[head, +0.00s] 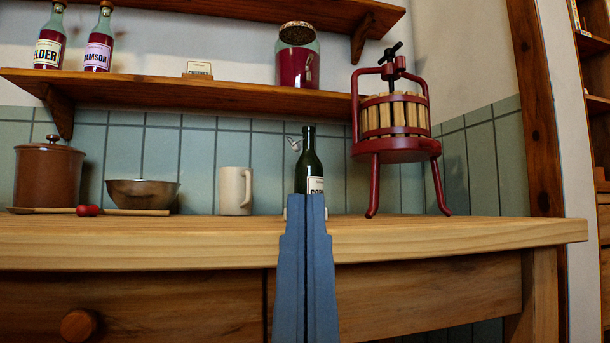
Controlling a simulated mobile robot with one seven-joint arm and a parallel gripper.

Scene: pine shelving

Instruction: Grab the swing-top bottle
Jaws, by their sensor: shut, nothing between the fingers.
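The swing-top bottle (308,163) stands upright on the wooden worktop, near the back. It is dark green with a dark top, and a small pale piece, apparently its swing stopper, shows left of the neck. Its white label is partly visible. My gripper (306,198) has two blue fingers pressed together, empty. The fingers point towards the bottle and overlap its lower part in the picture, hiding its base. I cannot tell how far the fingertips are from the glass.
A cream mug (235,190) stands left of the bottle, and a red fruit press (396,148) right. A low shelf (180,91) hangs above the worktop (440,236).

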